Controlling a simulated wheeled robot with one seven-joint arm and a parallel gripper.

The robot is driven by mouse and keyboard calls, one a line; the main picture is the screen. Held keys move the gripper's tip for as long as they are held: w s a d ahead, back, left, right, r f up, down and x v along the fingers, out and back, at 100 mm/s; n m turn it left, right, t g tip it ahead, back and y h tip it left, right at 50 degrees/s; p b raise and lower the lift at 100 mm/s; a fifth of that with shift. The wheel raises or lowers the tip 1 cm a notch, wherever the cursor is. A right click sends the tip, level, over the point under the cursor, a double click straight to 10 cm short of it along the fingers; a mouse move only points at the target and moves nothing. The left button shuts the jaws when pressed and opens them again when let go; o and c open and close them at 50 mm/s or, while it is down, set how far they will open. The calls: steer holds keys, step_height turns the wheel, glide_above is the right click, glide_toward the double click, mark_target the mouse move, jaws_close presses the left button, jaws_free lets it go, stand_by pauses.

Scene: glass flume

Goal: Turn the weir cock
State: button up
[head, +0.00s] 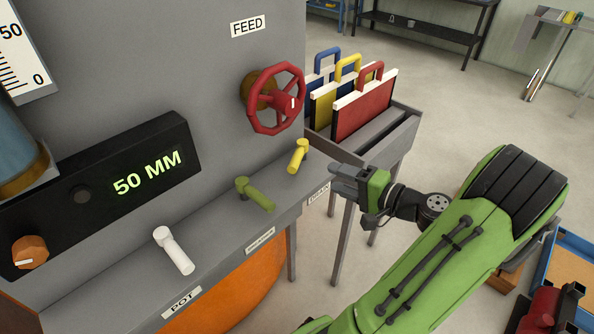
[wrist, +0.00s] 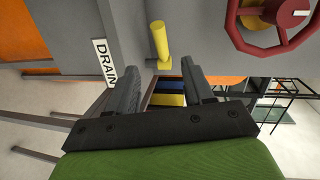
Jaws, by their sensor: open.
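Three lever cocks stand on the ledge of the grey panel in the head view: a white one (head: 174,250), a green one (head: 255,194) and a yellow one (head: 298,156). The label by the white one reads POT, and the one by the yellow one reads DRAIN. The middle label (head: 260,240), by the green cock, is too small to read surely, so no cock is clearly marked weir. My gripper (head: 337,180) is open and empty, right of the yellow cock and apart from it. In the wrist view the yellow cock (wrist: 160,42) shows just beyond my open fingertips (wrist: 163,68).
A red handwheel (head: 274,98) marked FEED sticks out above the yellow cock. A grey rack (head: 385,142) with blue, yellow and red handled boards stands behind my gripper. A 50 MM display (head: 147,171) and an orange knob (head: 29,251) are at left.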

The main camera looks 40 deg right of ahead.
mark_target(295, 163)
steer(key=b+x, duration=0.2)
steer(key=x, duration=1.1)
steer(key=shift+w, duration=0.35)
steer(key=shift+c, duration=0.3)
jaws_close()
